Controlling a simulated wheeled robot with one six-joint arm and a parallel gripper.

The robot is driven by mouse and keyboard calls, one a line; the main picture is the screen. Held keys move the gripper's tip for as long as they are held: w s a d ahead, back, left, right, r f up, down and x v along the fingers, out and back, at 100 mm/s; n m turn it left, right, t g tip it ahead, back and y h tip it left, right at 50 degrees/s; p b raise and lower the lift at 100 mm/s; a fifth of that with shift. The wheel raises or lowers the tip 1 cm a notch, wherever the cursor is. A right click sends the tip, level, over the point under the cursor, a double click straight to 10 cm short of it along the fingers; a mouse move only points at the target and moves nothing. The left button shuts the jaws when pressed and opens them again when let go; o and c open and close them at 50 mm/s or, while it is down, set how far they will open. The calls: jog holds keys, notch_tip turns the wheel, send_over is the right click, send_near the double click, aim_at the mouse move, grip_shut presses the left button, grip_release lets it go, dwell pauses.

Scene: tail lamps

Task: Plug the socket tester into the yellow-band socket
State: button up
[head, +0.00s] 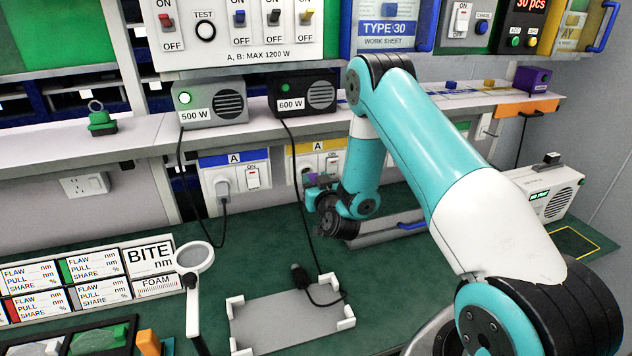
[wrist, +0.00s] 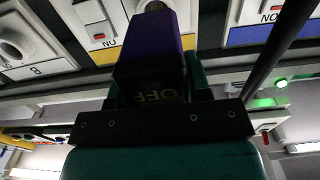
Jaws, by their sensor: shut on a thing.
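My gripper (head: 319,191) is shut on the purple socket tester (wrist: 150,48), right in front of the yellow-band socket panel (head: 318,147). A little of the tester (head: 319,179) shows between my fingers in the head view. The socket opening is hidden behind the tester. I cannot tell whether the tester's pins are in it.
The 600 W unit's cable hangs just left of my gripper, down to a loose plug (head: 299,276) on the grey tray (head: 270,325). A magnifier (head: 195,258) stands front left.

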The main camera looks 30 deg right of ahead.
aim_at(312, 175)
jog(key=shift+w+r+p, duration=0.1)
jog(key=shift+w+p, duration=0.1)
jog(key=shift+p, duration=0.15)
jog(key=shift+w+d+p, duration=0.15)
jog(key=shift+w+p, duration=0.15)
jog(key=shift+p, duration=0.1)
jog(key=shift+p+x, duration=1)
jog(key=shift+p, duration=1)
jog(key=shift+w+p, duration=0.25)
jog(key=shift+p, duration=1.05)
jog(key=o, duration=1.2)
jog(key=shift+s+f+b, duration=0.1)
jog(key=shift+f+b, duration=0.15)
jog(key=shift+b, duration=0.25)
